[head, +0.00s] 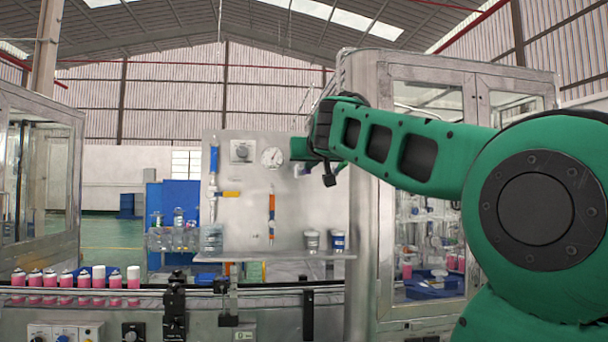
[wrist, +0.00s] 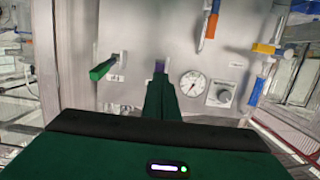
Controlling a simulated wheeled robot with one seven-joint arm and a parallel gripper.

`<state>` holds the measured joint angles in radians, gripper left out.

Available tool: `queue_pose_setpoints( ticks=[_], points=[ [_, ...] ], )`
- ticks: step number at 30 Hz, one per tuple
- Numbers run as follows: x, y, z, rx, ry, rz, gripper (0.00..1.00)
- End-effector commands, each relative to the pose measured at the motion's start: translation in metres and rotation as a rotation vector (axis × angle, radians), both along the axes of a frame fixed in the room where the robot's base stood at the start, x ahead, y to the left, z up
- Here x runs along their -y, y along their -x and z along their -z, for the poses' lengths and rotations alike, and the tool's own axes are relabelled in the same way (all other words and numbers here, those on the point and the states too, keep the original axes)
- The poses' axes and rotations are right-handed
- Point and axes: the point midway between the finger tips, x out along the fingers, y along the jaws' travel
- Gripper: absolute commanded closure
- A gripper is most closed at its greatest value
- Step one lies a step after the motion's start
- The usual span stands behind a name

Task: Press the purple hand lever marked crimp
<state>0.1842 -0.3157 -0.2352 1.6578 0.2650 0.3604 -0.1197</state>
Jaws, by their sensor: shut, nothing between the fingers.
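Any crimp label is unreadable.
A round gauge (head: 272,157) and a knob (head: 242,150) are on the panel near my gripper. A blue handle (head: 214,160) and yellow lever (head: 230,194) are farther left. A glass-doored cabinet (head: 430,95) stands close at right. Pink cans (head: 84,281) line a conveyor below.

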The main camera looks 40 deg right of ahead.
Motion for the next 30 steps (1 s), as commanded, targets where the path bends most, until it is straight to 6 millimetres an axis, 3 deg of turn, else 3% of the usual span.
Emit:
queue_pose_setpoints(
  ticks=[15, 30],
  points=[
    [-0.048, 0.061, 0.008, 0.007, 0.006, -0.004, 1.00],
    [-0.053, 0.069, 0.010, 0.007, 0.006, -0.003, 1.00]
  ],
)
